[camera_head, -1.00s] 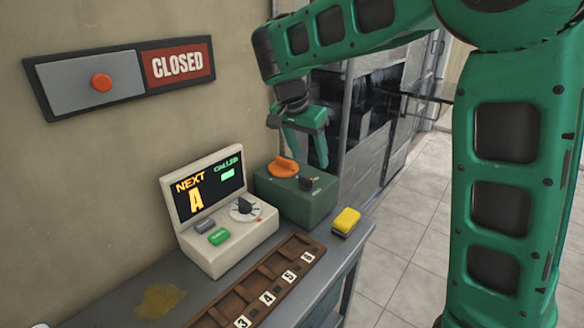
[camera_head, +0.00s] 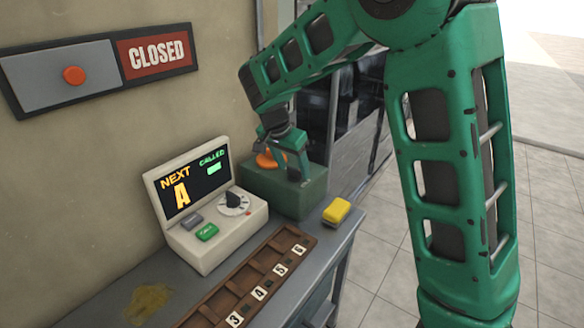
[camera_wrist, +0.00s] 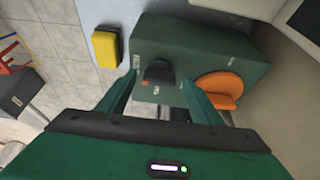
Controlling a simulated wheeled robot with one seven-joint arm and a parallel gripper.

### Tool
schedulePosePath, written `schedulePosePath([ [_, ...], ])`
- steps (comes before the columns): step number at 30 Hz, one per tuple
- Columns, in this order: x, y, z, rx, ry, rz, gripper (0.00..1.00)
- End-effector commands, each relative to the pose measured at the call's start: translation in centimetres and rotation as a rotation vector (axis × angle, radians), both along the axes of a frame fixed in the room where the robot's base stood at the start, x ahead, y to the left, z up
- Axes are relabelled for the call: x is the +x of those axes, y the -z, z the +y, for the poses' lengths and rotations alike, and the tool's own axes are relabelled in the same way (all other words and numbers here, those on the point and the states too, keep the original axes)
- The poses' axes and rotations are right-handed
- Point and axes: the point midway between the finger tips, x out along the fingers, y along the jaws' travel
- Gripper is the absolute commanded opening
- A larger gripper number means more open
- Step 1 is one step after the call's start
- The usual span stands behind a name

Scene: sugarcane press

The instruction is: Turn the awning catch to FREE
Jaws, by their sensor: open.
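A dark green box (camera_head: 268,192) stands at the far end of the counter. It carries an orange knob (camera_head: 266,160) and a black knob, which shows in the wrist view (camera_wrist: 159,72). Small labels sit by the knobs, too small to read, so I cannot tell which knob is the awning catch. My gripper (camera_head: 290,172) is open over the box. In the wrist view its fingertips (camera_wrist: 161,84) lie on either side of the black knob, with the orange knob (camera_wrist: 219,88) beyond the right finger. Contact with the black knob cannot be told. My gripper hides the black knob in the head view.
A yellow block (camera_head: 337,211) lies near the counter edge beside the box. A cream console (camera_head: 205,235) with a screen and dial stands left of it. A brown numbered rack (camera_head: 250,283) lies in front. A CLOSED sign (camera_head: 156,53) hangs on the wall.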

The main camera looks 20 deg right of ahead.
Motion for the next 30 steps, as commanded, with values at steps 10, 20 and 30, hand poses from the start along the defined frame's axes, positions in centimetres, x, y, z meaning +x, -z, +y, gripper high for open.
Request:
schedulePosePath([
  [10, 0.06, 0.24, -0.11, 0.000, 0.001, 0.000, 0.55],
  [20, 0.10, 0.20, -0.10, 0.001, -0.003, -0.001, 0.18],
  [30, 0.03, 0.13, -0.19, 0.001, -0.112, -0.003, 0.18],
])
